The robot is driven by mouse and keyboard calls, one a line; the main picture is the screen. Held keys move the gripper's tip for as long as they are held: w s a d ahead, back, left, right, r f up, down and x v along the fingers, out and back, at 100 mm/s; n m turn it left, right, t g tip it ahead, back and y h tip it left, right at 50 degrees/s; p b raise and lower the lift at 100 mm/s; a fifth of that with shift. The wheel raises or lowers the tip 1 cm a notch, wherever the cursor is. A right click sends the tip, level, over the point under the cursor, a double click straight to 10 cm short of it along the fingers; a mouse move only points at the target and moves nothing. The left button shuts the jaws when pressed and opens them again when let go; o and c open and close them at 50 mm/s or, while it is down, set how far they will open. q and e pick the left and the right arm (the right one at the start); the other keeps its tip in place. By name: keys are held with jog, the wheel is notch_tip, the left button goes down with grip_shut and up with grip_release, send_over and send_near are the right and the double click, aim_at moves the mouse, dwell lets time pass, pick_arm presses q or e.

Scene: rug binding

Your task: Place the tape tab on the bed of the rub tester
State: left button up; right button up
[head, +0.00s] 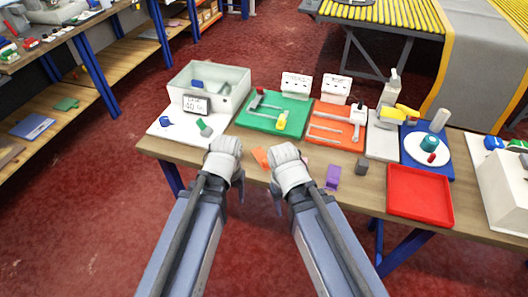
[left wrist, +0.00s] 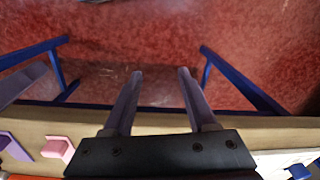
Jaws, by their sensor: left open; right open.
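I cannot tell for sure which piece is the tape tab. Small pieces lie along the near table edge: a flat orange piece (head: 261,158) between my grippers, a purple piece (head: 333,177), and a pink piece (left wrist: 57,152) in the left wrist view. The rub tester is not clearly labelled; a grey-bedded device (head: 382,143) with a yellow part stands right of centre, beside an orange-based device (head: 336,133) with a white arm. My left gripper (head: 241,188) is open and empty at the front edge; its fingers show apart in the left wrist view (left wrist: 158,75). My right gripper (head: 277,192) is open beside it.
A green tray with tools (head: 262,122) and a clear bin (head: 235,82) stand at the back left. The table's front edge is close to both grippers.

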pick_arm(q)
jog(key=w+a+r+n+p, duration=0.2)
jog(key=w+r+n+p, duration=0.2)
jog(key=r+p, duration=0.15)
jog(key=n+t+h+p, duration=0.15)
jog(key=n+h, duration=0.25)
jog(key=n, duration=1.7)
send_near(267, 161)
jog(key=f, duration=0.1)
jog(key=shift+t+b+x, duration=0.25)
jog(key=shift+b+x, duration=1.05)
jog(key=shift+b, duration=0.15)
jog(key=shift+a+f, duration=0.1)
jog(key=shift+f, duration=0.05)
pick_arm(e)
jog(key=r, duration=0.5)
jog(key=shift+w+d, duration=0.15)
jog(key=shift+w, duration=0.15)
pick_arm(q)
jog(key=shift+f, duration=0.1)
jog(key=b+x, duration=0.4)
jog(key=x, duration=0.1)
jog(key=shift+w+d+b, duration=0.15)
jog(key=shift+d+b, duration=0.15)
jog(key=shift+d, duration=0.1)
jog(key=shift+r, duration=0.25)
pick_arm(e)
notch_tip(267, 161, down, 4)
jog(key=shift+f, duration=0.15)
